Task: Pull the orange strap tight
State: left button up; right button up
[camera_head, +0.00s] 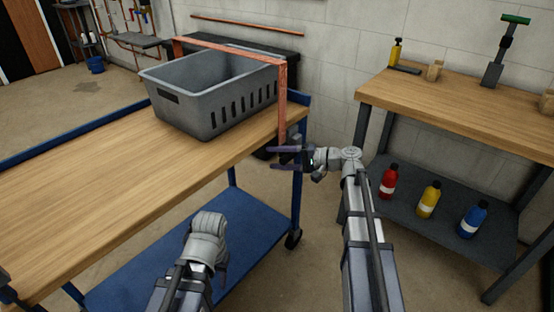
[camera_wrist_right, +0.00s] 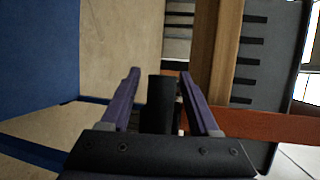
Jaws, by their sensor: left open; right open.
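The orange strap (camera_head: 282,100) runs over a grey slotted crate (camera_head: 190,118) and hangs down past the edge of the wooden-topped cart (camera_head: 90,170). In the right wrist view the strap (camera_wrist_right: 265,125) crosses at the right. My right gripper (camera_head: 283,156) is open by the strap's lower end, just below the cart-top edge. A dark upright piece (camera_wrist_right: 160,103) shows between its fingers, which stand apart from it; I cannot tell whether it belongs to the strap. My left gripper (camera_head: 221,268) hangs low in front of the cart, open, its fingers mostly hidden by its wrist.
The cart's blue lower shelf (camera_head: 190,250) lies below. A wooden bench (camera_head: 450,100) at the right holds a yellow bottle and a green-topped tool. Red, yellow and blue bottles (camera_head: 428,198) stand on its lower shelf. The front of the cart top is clear.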

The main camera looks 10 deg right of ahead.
grip_shut()
dwell(0.6)
dwell(0.9)
